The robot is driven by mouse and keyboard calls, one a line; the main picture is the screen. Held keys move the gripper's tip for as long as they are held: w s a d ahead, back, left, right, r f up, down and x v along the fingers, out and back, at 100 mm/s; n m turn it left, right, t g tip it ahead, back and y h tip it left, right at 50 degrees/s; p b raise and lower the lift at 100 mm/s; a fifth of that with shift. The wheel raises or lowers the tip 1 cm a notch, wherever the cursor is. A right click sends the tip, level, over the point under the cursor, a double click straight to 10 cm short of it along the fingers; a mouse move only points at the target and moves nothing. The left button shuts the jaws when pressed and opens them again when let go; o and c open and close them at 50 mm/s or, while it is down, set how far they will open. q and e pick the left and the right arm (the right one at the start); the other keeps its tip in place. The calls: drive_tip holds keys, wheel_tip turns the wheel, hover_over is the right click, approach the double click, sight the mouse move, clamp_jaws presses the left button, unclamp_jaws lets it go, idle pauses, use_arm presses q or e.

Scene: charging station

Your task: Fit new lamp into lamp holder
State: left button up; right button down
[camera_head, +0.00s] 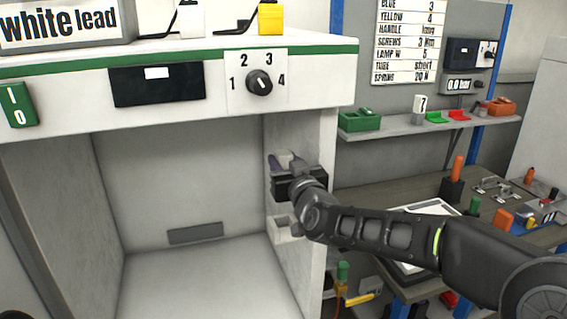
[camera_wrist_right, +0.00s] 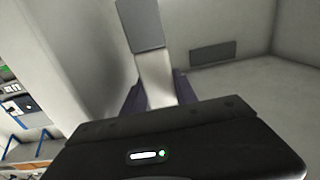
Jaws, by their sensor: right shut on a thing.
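My right gripper (camera_head: 283,161) reaches into the white booth, close to its inner right wall. In the wrist view my right gripper's purple fingers (camera_wrist_right: 159,90) are shut on a pale, narrow lamp (camera_wrist_right: 156,70). The lamp points away from the palm. A grey block (camera_wrist_right: 140,25) lies at the lamp's far end; I cannot tell whether it is part of the lamp or a holder. In the head view the hand mostly hides the lamp. A white bracket (camera_head: 284,229) is on the wall below the hand. My left gripper is out of view.
The booth's front panel (camera_head: 180,85), with a numbered dial (camera_head: 259,82), hangs above the arm. The booth floor (camera_head: 200,275) is clear. On the right, a shelf (camera_head: 400,128) and a workbench (camera_head: 400,200) carry tools and small bins.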

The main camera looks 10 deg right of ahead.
drive_tip(key=shift+f+b, duration=2.65)
drive_tip(key=shift+f, duration=0.25)
drive_tip(key=shift+b, duration=0.3)
drive_tip(key=shift+f+b, duration=1.95)
drive_tip(key=shift+f, duration=0.1)
drive_tip(key=c, duration=0.9)
unclamp_jaws()
drive_tip(key=s, duration=0.5)
drive_tip(key=s+b, duration=0.1)
drive_tip(key=s, duration=0.2)
drive_tip(key=shift+d, duration=0.25)
